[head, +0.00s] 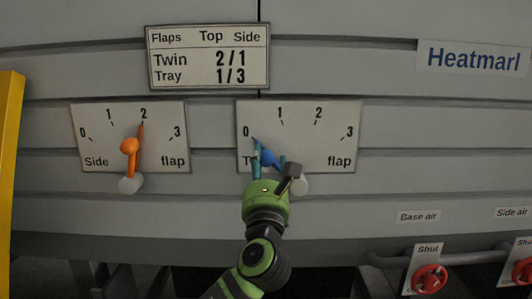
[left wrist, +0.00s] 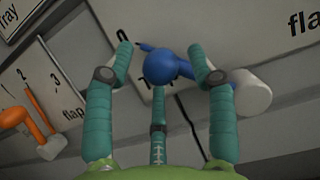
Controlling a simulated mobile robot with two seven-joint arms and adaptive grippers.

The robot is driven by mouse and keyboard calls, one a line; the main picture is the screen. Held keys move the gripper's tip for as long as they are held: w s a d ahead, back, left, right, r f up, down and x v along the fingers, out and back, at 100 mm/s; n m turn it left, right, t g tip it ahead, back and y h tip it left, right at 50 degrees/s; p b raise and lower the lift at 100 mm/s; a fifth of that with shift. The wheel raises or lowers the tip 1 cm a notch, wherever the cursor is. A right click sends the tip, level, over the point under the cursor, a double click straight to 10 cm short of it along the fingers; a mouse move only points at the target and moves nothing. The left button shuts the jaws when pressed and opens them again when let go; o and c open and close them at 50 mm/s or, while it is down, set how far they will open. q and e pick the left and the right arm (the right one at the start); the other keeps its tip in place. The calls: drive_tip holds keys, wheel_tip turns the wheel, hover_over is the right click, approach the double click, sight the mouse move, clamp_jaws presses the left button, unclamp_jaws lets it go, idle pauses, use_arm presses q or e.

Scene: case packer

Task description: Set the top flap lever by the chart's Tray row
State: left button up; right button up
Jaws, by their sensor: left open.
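The chart (head: 208,57) has columns Top and Side; its Tray row reads 1/3 and its Twin row 2/1. The top flap lever (head: 267,157) is blue, on the right dial plate (head: 335,133) marked 0 to 3, and its pointer tip is at 0. The plate's first word is mostly hidden by my gripper. My left gripper (head: 270,164) is open at the blue lever. In the left wrist view the lever's blue knob (left wrist: 164,67) sits between its spread fingers; I cannot tell whether they touch it. My right gripper is not in view.
The orange side flap lever (head: 130,146) on the left dial plate (head: 92,142) points at 2. A yellow post (head: 10,170) stands at the far left. Red valve handles (head: 430,278) and a grey pipe are at the lower right. A Heatmarl sign (head: 473,60) is at the upper right.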

use_arm(q)
drive_tip(key=shift+x, duration=1.25)
clamp_jaws()
drive_tip(key=shift+p, duration=0.35)
